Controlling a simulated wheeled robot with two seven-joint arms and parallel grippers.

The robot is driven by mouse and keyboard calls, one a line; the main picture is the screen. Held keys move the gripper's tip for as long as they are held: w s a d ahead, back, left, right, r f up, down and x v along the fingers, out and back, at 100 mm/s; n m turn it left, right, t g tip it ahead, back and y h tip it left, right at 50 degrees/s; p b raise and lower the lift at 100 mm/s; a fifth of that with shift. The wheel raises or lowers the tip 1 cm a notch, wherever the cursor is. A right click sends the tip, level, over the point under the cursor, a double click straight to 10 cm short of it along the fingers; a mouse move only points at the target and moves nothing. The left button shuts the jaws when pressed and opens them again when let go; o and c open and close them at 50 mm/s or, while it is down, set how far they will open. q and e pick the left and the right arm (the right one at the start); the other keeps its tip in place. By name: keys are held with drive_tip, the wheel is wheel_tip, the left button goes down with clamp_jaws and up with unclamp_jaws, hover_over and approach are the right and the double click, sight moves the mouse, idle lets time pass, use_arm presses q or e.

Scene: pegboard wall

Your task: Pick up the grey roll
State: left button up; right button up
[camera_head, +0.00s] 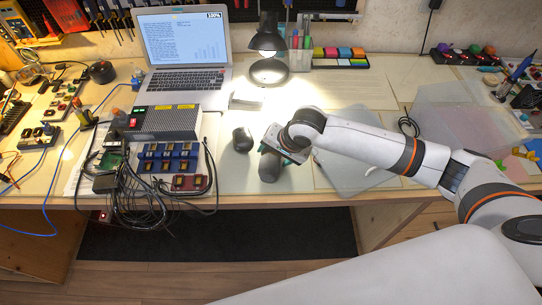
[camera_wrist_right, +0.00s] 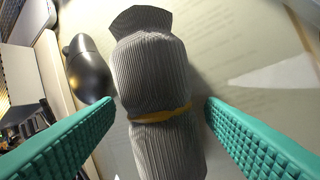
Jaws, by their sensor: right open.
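The grey roll (camera_wrist_right: 150,60) is a ribbed grey bundle with a yellow band around it, lying on the desk. In the head view, the roll (camera_head: 268,168) shows partly under my right gripper (camera_head: 272,150), which hides the rest. In the wrist view, my right gripper (camera_wrist_right: 158,106) is open, with one green ribbed finger on each side of the roll near the yellow band. A gap shows between the roll and the right-hand finger; the left-hand finger is closer to it. My left gripper is not in view.
A dark computer mouse (camera_head: 242,139) lies close to the left of the roll and also shows in the wrist view (camera_wrist_right: 86,68). A grey box (camera_head: 165,122) with tangled black cables stands further left. A laptop (camera_head: 184,50) and a lit lamp (camera_head: 267,45) stand behind.

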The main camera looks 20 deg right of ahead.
drive_tip(key=shift+w+f, duration=0.1)
drive_tip(key=shift+f, duration=0.2)
drive_tip(key=c, duration=0.8)
drive_tip(key=shift+r, duration=0.1)
